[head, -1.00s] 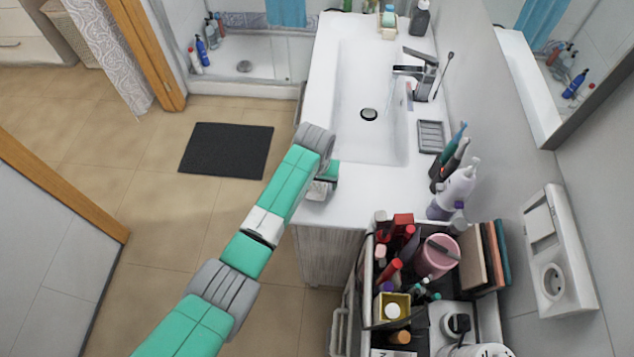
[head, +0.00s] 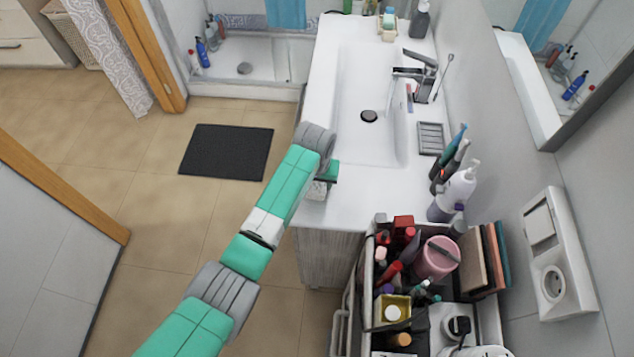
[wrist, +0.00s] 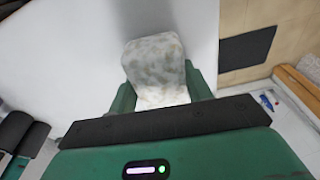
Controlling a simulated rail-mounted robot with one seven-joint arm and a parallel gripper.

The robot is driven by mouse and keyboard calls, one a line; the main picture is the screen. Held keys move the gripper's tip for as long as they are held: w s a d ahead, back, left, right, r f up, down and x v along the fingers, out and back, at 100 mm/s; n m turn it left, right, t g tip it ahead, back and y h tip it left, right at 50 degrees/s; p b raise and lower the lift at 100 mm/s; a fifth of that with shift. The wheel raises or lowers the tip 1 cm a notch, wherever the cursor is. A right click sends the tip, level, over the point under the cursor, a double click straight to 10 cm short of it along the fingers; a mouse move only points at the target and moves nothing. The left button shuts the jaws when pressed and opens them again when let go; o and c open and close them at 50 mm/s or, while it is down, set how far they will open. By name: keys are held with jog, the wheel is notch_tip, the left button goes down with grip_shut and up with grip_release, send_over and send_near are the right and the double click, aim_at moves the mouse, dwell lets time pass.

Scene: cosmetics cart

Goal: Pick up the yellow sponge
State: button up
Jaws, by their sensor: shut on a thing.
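A pale, whitish sponge-like block (wrist: 155,65) with faint yellow-grey patches sits between the fingers of my gripper (wrist: 163,88) in the wrist view. My gripper is shut on it, with a green finger on each side; its far end sticks out past the fingertips. I take it for the sponge, though it looks more white than yellow. In the head view my gripper (head: 322,183) is over the near left corner of the white washbasin counter (head: 375,188). The sponge (head: 317,191) is small there and partly hidden by the gripper. I cannot tell whether it touches the counter.
The basin (head: 365,90) lies beyond my gripper. Toothbrushes (head: 452,150) and a white bottle (head: 455,192) stand to the right. A crowded cosmetics cart (head: 345,318) is in front. A dark mat (head: 228,150) lies on open floor to the left.

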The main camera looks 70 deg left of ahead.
notch_tip(320, 180, up, 3)
jog(key=shift+f, duration=0.1)
jog(key=s+a+r, duration=0.1)
jog(key=s, duration=1.4)
jog(key=shift+s+a+r, duration=0.25)
jog(key=shift+s, duration=0.15)
